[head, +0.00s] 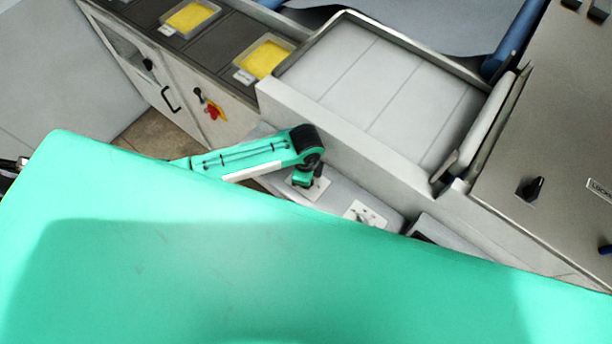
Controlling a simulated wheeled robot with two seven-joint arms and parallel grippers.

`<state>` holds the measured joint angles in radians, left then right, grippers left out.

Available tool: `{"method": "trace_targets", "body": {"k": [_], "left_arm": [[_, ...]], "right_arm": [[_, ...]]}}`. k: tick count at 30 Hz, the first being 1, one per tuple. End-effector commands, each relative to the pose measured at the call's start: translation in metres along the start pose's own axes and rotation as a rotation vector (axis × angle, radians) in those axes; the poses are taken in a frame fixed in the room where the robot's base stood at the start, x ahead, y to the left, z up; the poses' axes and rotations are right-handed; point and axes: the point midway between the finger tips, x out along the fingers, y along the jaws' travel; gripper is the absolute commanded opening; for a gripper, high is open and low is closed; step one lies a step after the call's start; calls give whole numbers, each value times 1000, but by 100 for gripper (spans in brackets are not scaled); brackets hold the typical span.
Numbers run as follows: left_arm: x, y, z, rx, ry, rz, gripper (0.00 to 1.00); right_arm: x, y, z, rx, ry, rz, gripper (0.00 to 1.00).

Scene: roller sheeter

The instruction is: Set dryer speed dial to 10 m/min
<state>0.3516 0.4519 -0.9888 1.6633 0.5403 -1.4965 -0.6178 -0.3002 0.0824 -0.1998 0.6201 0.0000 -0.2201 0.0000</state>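A teal arm comes in from the left, and the end of my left arm, with its gripper (309,179), is over a small white plate (322,191) on the grey machine front. The gripper hides most of that plate and any dial on it. I cannot tell whether the fingers are open, shut or touching anything. A second white plate (374,216) with a small lever or knob sits to the right. A black pointer knob (534,188) is on the grey panel at far right. No speed scale is readable, so I cannot tell which is the dryer dial. My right gripper is not in view.
My own large teal body covers the lower picture. A raised white tray-like bed (375,85) stands behind the gripper. Yellow-filled trays (264,58) sit in the counter at upper left, above a cabinet with a red and yellow switch (213,111). Brown floor shows at left.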

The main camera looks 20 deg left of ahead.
Motion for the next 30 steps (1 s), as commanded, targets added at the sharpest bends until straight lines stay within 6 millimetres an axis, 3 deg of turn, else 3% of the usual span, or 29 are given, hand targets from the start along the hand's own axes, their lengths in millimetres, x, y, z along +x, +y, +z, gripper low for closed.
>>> {"method": "trace_targets", "body": {"k": [14,15,18,30], "left_arm": [[-1,-1,0,13,1,-3,0],[-1,-1,0,13,1,-3,20],[-1,-1,0,12,1,-2,34],[-8,-1,0,11,2,-2,34]], "right_arm": [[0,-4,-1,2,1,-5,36],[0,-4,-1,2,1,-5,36],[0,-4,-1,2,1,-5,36],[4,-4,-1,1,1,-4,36]]}}
